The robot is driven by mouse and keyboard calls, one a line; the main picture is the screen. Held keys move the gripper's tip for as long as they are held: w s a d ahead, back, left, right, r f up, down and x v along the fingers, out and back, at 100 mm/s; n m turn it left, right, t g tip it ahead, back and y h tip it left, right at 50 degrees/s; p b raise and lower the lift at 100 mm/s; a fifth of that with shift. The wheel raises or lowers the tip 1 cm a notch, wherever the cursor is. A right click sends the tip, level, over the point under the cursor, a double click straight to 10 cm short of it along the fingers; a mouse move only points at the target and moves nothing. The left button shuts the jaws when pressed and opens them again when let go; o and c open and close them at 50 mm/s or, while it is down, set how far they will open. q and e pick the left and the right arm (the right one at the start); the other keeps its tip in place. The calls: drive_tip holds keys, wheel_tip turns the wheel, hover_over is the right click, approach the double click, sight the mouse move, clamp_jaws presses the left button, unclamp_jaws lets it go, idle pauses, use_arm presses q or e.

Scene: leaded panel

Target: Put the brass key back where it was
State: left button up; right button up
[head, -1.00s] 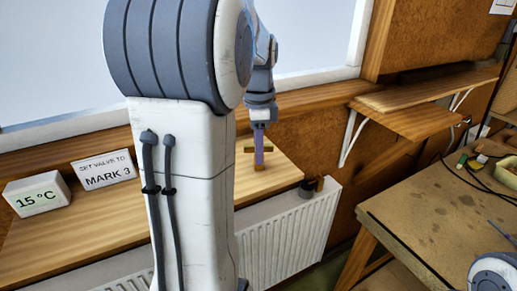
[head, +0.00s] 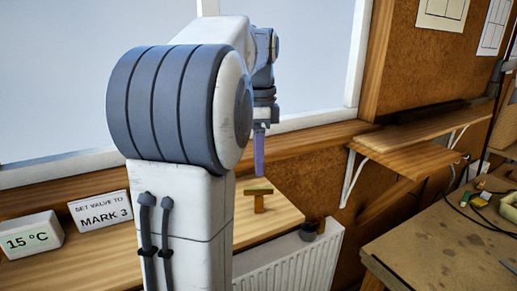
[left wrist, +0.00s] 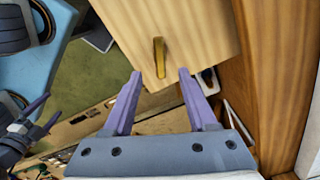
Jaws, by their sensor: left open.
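The brass key (head: 258,188) is T-shaped and stands upright on the wooden sill board (head: 282,221), near its right end. In the left wrist view the key (left wrist: 160,57) shows as a narrow bar, seen from above. My left gripper (head: 259,174) is open and empty, pointing down just above the key and apart from it. In the left wrist view its fingertips (left wrist: 160,74) stand wide apart with the key centred between and slightly beyond them. My right gripper (left wrist: 40,117) shows small at the left of the left wrist view; its jaw opening is unclear.
A "SET VALVE TO MARK 3" card (head: 100,211) and a 15 °C display (head: 30,237) stand on the sill to the left. A white radiator (head: 290,265) with a dark valve knob (head: 309,230) is below. A workbench (head: 450,245) and a wall shelf (head: 410,150) are at right.

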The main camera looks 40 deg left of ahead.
use_arm(q)
drive_tip(key=shift+r, duration=1.45)
drive_tip(key=s+d+f, duration=0.1)
drive_tip(key=d+f, duration=0.5)
drive_tip(key=d, duration=0.5)
drive_tip(key=s+d+f, duration=0.2)
drive_tip(key=d+f, duration=0.4)
drive_tip(key=d, duration=0.6)
drive_tip(key=s+d+f, duration=0.4)
drive_tip(key=s+f, duration=0.1)
drive_tip(key=s, duration=0.1)
drive_tip(key=s+d+f+n+h, duration=0.1)
drive_tip(key=s+d+f, duration=0.2)
drive_tip(key=s+f, duration=0.2)
drive_tip(key=shift+s+d+n, duration=0.3)
drive_tip(key=shift+s+d, duration=0.1)
drive_tip(key=shift+s, duration=0.75)
wheel_tip(320, 180, down, 9)
drive_tip(key=b, duration=0.8)
drive_tip(key=shift+r+b, duration=0.15)
drive_tip(key=shift+b, duration=0.15)
